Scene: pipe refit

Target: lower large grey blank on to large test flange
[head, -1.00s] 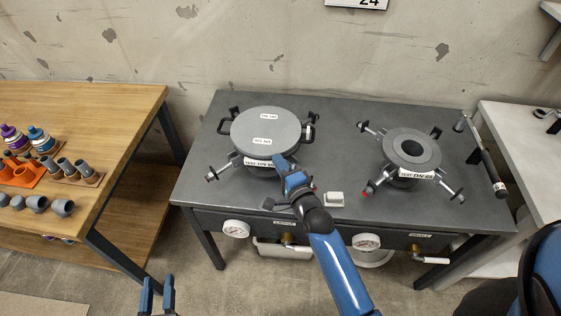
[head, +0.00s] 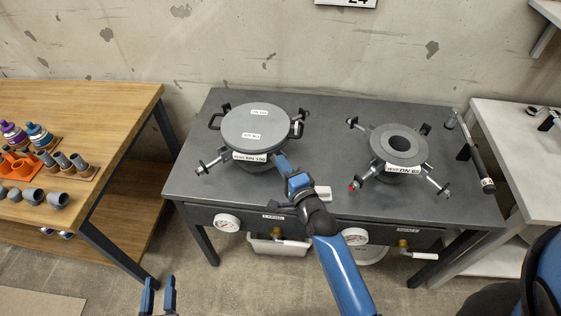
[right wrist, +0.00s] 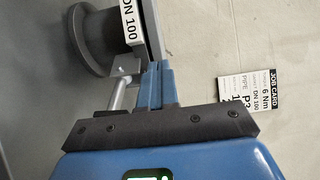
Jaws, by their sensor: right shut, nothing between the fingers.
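The large grey blank (head: 270,122), a round plate with two black side handles and white labels, lies over the large test flange (head: 252,170). The flange shows mostly as its front label and swing bolts; whether the blank is fully seated cannot be told. My right gripper (head: 280,160) is shut and empty at the blank's front right rim; contact cannot be told. In the right wrist view its closed fingers (right wrist: 156,82) are beside the plate edge and the flange's DN 100 label (right wrist: 131,22). My left gripper (head: 158,294) is open and empty at the bottom left, away from the bench.
A smaller test flange (head: 398,143) with swing bolts stands right on the dark bench (head: 320,120). A wrench (head: 484,170) lies at the bench's right end. A white block (head: 322,193) is near my right arm. A wooden table (head: 110,110) with pipe fittings is left.

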